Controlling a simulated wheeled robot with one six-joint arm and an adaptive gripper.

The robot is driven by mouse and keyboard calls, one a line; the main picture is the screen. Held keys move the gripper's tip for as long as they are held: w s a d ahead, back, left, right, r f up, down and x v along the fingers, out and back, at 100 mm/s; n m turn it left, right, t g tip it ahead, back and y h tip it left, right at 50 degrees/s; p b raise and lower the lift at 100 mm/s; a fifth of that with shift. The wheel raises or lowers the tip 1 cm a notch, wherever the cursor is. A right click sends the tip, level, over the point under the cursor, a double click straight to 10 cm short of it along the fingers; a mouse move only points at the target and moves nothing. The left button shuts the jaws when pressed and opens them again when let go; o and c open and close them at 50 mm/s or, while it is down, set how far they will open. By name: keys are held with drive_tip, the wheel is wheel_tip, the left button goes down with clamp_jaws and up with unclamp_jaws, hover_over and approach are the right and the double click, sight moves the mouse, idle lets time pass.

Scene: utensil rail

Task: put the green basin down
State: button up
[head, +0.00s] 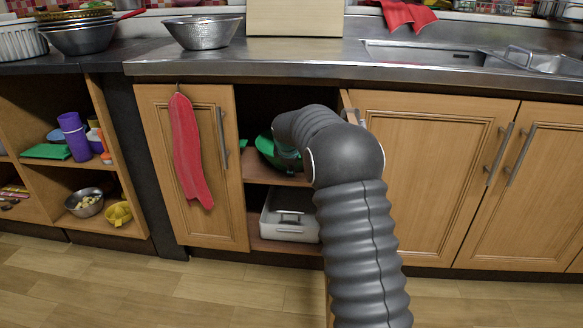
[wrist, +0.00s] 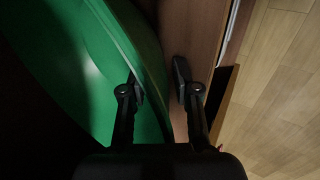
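The green basin (head: 265,145) is inside the open cupboard on its upper shelf, partly hidden by my arm in the head view. In the wrist view the basin (wrist: 85,75) fills the left side, looking tilted, with its rim running between my fingers. My gripper (wrist: 158,88) is open around the rim. The left finger overlaps the basin's green wall; the right finger stands outside with a visible gap to the rim.
A white and grey container (head: 290,214) sits on the shelf below. A cupboard door with a red cloth (head: 187,150) is left of the opening. The wooden floor (head: 120,285) is clear.

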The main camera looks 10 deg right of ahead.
drive_tip(key=p+v, duration=0.1)
drive_tip(key=v, duration=1.1)
drive_tip(key=shift+r, duration=0.1)
